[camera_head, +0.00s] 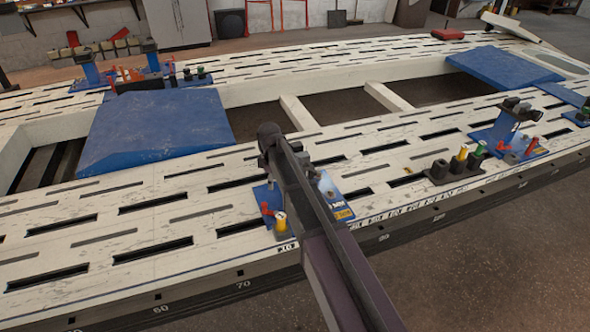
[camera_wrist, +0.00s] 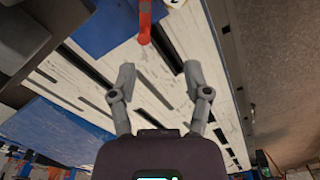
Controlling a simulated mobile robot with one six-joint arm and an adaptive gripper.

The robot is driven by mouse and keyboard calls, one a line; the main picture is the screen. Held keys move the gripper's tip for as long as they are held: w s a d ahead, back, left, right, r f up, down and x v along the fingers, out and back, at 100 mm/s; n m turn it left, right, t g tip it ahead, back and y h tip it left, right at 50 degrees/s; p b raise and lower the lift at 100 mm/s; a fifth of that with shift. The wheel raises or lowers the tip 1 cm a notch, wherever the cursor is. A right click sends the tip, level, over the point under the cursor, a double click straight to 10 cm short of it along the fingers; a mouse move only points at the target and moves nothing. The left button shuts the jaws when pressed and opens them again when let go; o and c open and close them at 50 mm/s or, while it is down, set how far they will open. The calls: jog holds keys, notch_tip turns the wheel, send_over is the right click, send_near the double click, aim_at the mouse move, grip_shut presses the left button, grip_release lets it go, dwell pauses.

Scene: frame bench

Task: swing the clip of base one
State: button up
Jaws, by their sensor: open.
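In the head view a blue base (camera_head: 266,196) with a red clip (camera_head: 267,211) and a yellow-and-white cylinder (camera_head: 280,222) stands on the near beam, partly hidden behind my arm. A number that would mark it as base one is not readable. In the wrist view a red clip (camera_wrist: 145,22) rises over a blue plate (camera_wrist: 98,32) at the top edge. My gripper (camera_wrist: 160,75) is open and empty, its two grey fingers spread below the clip in the picture and apart from it. In the head view my arm hides the fingers.
Another blue base (camera_head: 487,136) stands on the beam at the right, near dark, yellow and green cylinders (camera_head: 459,161). More bases (camera_head: 95,72) are on the far beam. Blue sloped panels (camera_head: 155,125) lie between beams. The slotted white beam (camera_head: 120,225) at left is clear.

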jog(key=s+d+r+m+p, duration=0.5)
jog(key=s+d+r+p, duration=0.2)
jog(key=r, duration=0.1)
dwell(0.5)
jog(key=shift+o, duration=0.6)
jog(key=n+b, duration=0.2)
jog(key=b, duration=0.9)
send_over(264, 204)
notch_tip(264, 204, down, 12)
jog(key=r, duration=0.1)
jog(key=shift+f, duration=0.2)
jog(key=shift+f, duration=0.2)
notch_tip(264, 204, down, 13)
jog(key=b, duration=1.4)
jog(key=shift+f, duration=0.2)
